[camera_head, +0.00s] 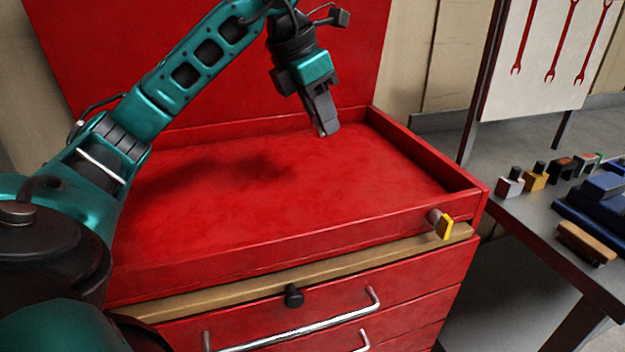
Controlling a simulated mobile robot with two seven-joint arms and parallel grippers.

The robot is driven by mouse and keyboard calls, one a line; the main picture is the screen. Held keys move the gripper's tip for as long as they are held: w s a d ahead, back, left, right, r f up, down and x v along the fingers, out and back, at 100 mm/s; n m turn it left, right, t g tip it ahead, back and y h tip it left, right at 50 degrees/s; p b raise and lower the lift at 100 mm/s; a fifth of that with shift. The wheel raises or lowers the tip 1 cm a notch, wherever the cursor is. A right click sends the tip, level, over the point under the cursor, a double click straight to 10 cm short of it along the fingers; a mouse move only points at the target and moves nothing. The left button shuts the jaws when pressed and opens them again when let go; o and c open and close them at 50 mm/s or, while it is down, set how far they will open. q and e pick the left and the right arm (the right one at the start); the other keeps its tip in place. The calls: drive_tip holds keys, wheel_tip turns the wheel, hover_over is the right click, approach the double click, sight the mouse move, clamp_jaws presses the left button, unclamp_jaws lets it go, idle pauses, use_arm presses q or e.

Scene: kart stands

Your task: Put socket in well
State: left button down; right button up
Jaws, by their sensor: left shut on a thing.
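My left gripper (323,122) hangs over the back right part of the red chest's open top well (300,175), pointing down. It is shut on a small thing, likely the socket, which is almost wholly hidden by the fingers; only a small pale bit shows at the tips. The well has a bare red floor with low walls and a raised red lid behind it. A dark shadow lies on its floor left of the gripper. I cannot tell the exact height of the fingertips above the floor. My right gripper is out of view.
A yellow-faced knob (444,227) sits at the chest's front right edge, and a black knob (293,296) at the front of the wooden strip (380,257). Drawers with metal handles (310,325) are below. A grey bench (530,210) with several small tools stands at right.

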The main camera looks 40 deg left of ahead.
use_arm(q)
wheel_tip(320, 180, down, 7)
drive_tip(key=shift+r+b, duration=0.15)
drive_tip(key=shift+b, duration=0.6)
wheel_tip(320, 180, down, 4)
drive_tip(key=shift+f+b, duration=0.25)
drive_tip(key=shift+b, duration=0.35)
drive_tip(key=shift+f, duration=0.2)
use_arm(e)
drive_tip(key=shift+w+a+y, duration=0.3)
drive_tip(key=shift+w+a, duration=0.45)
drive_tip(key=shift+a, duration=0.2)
use_arm(q)
drive_tip(key=shift+f, duration=0.1)
drive_tip(key=c, duration=0.9)
unclamp_jaws()
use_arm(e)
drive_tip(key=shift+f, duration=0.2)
